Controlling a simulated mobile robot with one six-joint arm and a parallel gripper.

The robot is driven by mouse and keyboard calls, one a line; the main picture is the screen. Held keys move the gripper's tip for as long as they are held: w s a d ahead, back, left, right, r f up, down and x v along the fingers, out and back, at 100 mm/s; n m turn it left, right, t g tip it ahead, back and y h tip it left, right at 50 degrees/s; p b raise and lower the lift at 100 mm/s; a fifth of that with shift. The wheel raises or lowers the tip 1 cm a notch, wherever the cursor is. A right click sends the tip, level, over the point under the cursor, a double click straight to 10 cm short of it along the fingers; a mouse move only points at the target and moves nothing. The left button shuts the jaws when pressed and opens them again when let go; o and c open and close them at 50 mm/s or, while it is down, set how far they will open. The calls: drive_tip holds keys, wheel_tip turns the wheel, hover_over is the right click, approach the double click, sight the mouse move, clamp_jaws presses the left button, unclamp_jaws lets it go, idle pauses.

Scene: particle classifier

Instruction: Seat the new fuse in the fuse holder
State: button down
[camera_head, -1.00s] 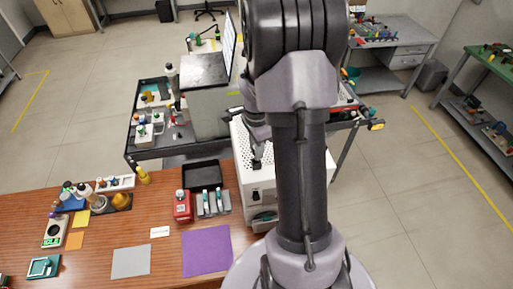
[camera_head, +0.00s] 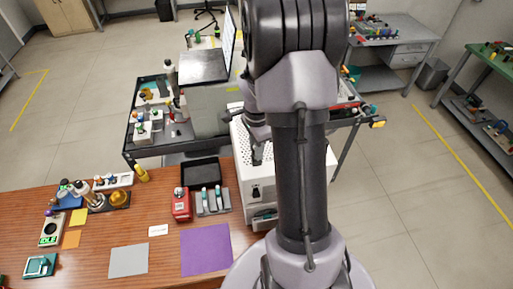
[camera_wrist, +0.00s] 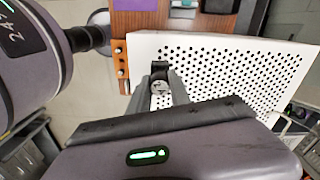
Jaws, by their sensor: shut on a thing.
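A white case with a perforated top (camera_head: 247,178) stands at the right end of the wooden bench, partly behind my arm. Its holes fill much of the wrist view (camera_wrist: 225,70). My gripper (camera_head: 257,160) is over the case's top, close to its surface. In the wrist view my gripper (camera_wrist: 160,80) has its fingers shut around a small piece with a dark end and a pale grey part. It is probably the new fuse, but it is mostly hidden between the fingers. I cannot make out the fuse holder, or whether the piece touches it.
A dark cart (camera_head: 158,155) with loose items stands behind the bench.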

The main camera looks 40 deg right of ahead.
drive_tip(key=shift+f+b, duration=0.75)
drive_tip(key=shift+f, duration=0.1)
drive_tip(key=c, duration=1.1)
unclamp_jaws()
drive_tip(key=shift+r, duration=0.1)
wheel_tip(320, 180, up, 17)
drive_tip(key=shift+r+p, duration=0.2)
drive_tip(key=shift+p, duration=0.55)
drive_tip(key=s+a+f+n+t+b, duration=0.2)
drive_tip(key=s+a+f+n+b, duration=0.2)
drive_tip(key=a+f+b, duration=0.4)
drive_tip(key=s+a+f+n+t+y+b, duration=0.1)
drive_tip(key=s+a+f+n+t+b, duration=0.1)
drive_tip(key=s+a+f+n+b, duration=0.2)
drive_tip(key=s+a+f+n+t+y+b, duration=0.1)
drive_tip(key=s+a+f+n+b, duration=0.3)
drive_tip(key=a+f+n+b, duration=0.5)
drive_tip(key=shift+s+a+f+t+b, duration=0.15)
drive_tip(key=shift+a+f+b, duration=0.3)
drive_tip(key=shift+a+b, duration=0.8)
drive_tip(key=shift+a+f+t+b, duration=0.1)
drive_tip(key=shift+a+f+b, duration=0.6)
drive_tip(key=shift+b, duration=0.95)
drive_tip(key=shift+s+a+f+t+b, duration=0.15)
drive_tip(key=shift+a+f+b, duration=0.1)
drive_tip(key=shift+a+b, duration=1.1)
